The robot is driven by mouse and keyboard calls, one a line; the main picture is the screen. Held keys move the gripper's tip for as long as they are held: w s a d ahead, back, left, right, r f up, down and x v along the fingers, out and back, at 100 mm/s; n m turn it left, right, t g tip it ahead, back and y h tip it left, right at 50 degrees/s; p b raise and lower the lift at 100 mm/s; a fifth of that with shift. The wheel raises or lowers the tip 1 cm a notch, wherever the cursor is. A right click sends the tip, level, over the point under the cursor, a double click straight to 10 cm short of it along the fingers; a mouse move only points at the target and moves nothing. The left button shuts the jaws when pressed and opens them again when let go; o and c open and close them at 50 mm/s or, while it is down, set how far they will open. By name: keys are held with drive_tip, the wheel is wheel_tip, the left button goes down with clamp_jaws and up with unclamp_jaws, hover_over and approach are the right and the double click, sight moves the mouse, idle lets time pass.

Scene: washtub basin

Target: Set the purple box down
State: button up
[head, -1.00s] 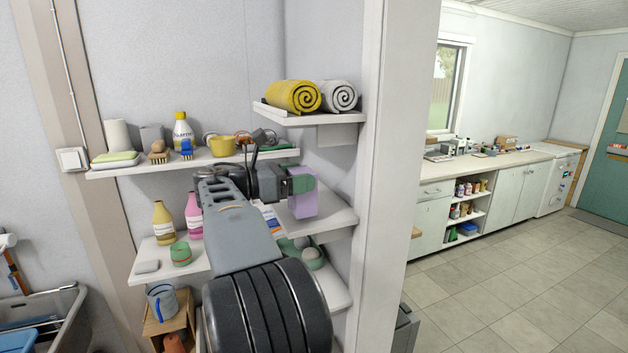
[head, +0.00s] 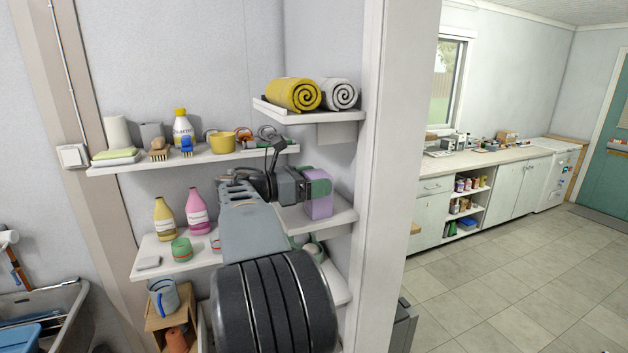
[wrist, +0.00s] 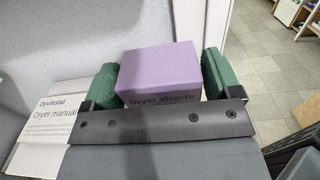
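The purple box (head: 319,207) is at my gripper (head: 318,187), over the right-hand middle shelf (head: 338,222). In the wrist view the purple box (wrist: 160,72), lettered "Dryer sheets", sits between the two green fingers of my gripper (wrist: 160,80). The fingers lie close against its left and right sides, so my gripper is shut on it. The box looks upright. I cannot tell whether its underside touches the shelf. My arm hides part of the shelves below and left of it.
A white "Dryer manual" (wrist: 50,118) lies left of the gripper in the wrist view. Rolled yellow (head: 294,94) and white (head: 340,94) towels lie on the shelf above. A white post (head: 372,180) stands right of the shelves. Yellow (head: 164,218) and pink (head: 197,211) bottles stand to the left.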

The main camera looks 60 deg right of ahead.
drive_tip(key=shift+o, duration=1.2)
drive_tip(key=shift+r, duration=0.15)
drive_tip(key=b+v, duration=0.2)
drive_tip(key=v, duration=1)
drive_tip(key=s+a+f+m+t+y, duration=0.2)
drive_tip(key=a+f+m+t+y, duration=0.3)
drive_tip(key=a+f, duration=0.7)
drive_tip(key=s+a+f+m+t+y, duration=0.2)
drive_tip(key=a+f+m+t+y, duration=0.3)
drive_tip(key=a+f+t+y, duration=0.4)
drive_tip(key=a+f+t, duration=0.1)
drive_tip(key=a+f, duration=0.3)
drive_tip(key=a, duration=0.3)
drive_tip(key=shift+f+m, duration=0.3)
drive_tip(key=shift+m, duration=0.1)
